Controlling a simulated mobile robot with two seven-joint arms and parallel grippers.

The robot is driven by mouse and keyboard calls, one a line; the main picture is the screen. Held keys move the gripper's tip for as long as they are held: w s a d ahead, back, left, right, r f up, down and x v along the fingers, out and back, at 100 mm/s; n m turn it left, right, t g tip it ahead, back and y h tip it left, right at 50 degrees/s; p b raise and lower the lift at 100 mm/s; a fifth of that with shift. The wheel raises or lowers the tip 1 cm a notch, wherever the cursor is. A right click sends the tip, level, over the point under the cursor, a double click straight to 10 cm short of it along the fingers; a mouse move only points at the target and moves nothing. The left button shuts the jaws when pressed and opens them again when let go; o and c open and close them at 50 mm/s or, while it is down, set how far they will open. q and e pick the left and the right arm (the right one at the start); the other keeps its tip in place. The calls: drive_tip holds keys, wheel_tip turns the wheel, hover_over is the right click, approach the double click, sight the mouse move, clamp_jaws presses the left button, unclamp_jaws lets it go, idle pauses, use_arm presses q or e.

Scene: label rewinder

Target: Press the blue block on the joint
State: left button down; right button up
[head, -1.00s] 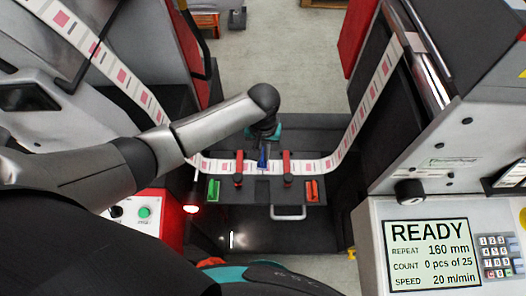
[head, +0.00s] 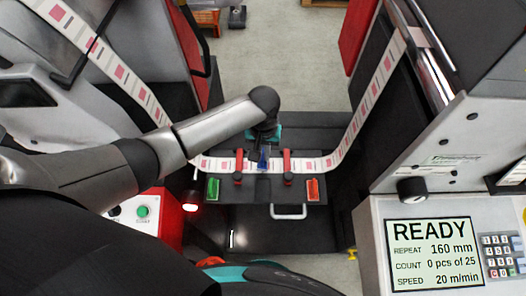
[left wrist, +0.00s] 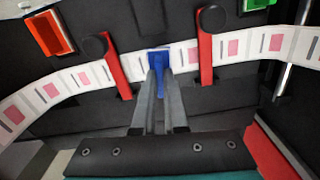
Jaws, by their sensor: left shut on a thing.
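The blue block (head: 263,156) is at the label web (head: 328,163), between the two red clamps on the splice table. My left gripper (head: 263,149) reaches down over it from behind. In the left wrist view the left gripper (left wrist: 160,88) is shut on the blue block (left wrist: 159,57), which overlaps the white web (left wrist: 87,77). The joint under the block is hidden. I cannot tell whether the block presses on the web or sits just above it. My right gripper is not in view.
Red clamps stand left (head: 239,166) and right (head: 287,167) of the block. A metal handle (head: 289,212) is below. The display panel (head: 432,251) reads READY.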

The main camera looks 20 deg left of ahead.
use_arm(q)
drive_tip(key=shift+f, duration=0.2)
drive_tip(key=shift+f+b, duration=0.35)
drive_tip(key=shift+f, duration=0.3)
drive_tip(key=shift+f, duration=0.2)
drive_tip(key=shift+f, duration=0.45)
idle(1.2)
drive_tip(key=shift+s+f, duration=0.15)
drive_tip(key=shift+s, duration=0.05)
idle(1.4)
drive_tip(key=shift+p, duration=0.35)
wheel_tip(320, 180, up, 4)
drive_tip(key=p, duration=0.4)
drive_tip(key=shift+w+r+p, duration=0.15)
drive_tip(key=shift+r+p, duration=0.1)
drive_tip(key=shift+p, duration=0.1)
drive_tip(key=shift+r+p, duration=0.35)
drive_tip(key=shift+p, duration=0.1)
